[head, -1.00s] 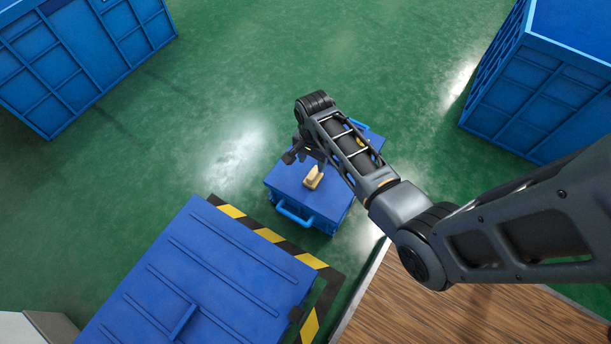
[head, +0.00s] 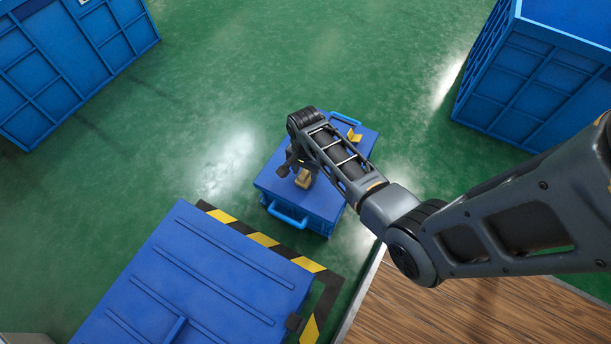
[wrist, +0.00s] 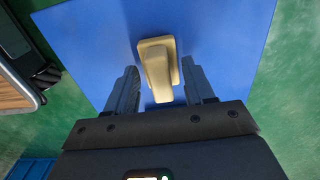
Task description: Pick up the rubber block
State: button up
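The rubber block (head: 303,179) is a tan piece on the flat top of a blue lidded box (head: 283,188). In the wrist view the block (wrist: 159,70) shows a wider base and a raised narrower part pointing toward my gripper. My gripper (wrist: 160,88) is open, one dark finger on each side of the block's near part, with a gap visible on both sides. In the head view my gripper (head: 293,166) is at the block and partly covers it. The wrist view does not make clear how far the fingertips are above the lid.
A yellow piece (head: 355,135) lies on the box's far part, near a blue handle (head: 345,118). Another handle (head: 287,216) is at the front. A larger blue lid (head: 190,280) with yellow-black striping (head: 262,239) is nearby. Blue containers (head: 70,60) (head: 530,80) stand farther off on green floor.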

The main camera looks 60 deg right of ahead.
grip_shut()
jog(key=shift+r, duration=0.1)
dwell(0.3)
notch_tip(320, 180, up, 5)
jog(key=p, duration=0.3)
jog(key=shift+p, duration=0.3)
jog(key=s+d+r+p, duration=0.4)
jog(key=s+d+r, duration=0.2)
jog(key=s+d, duration=0.2)
jog(key=shift+d, duration=0.2)
jog(key=shift+f, duration=0.1)
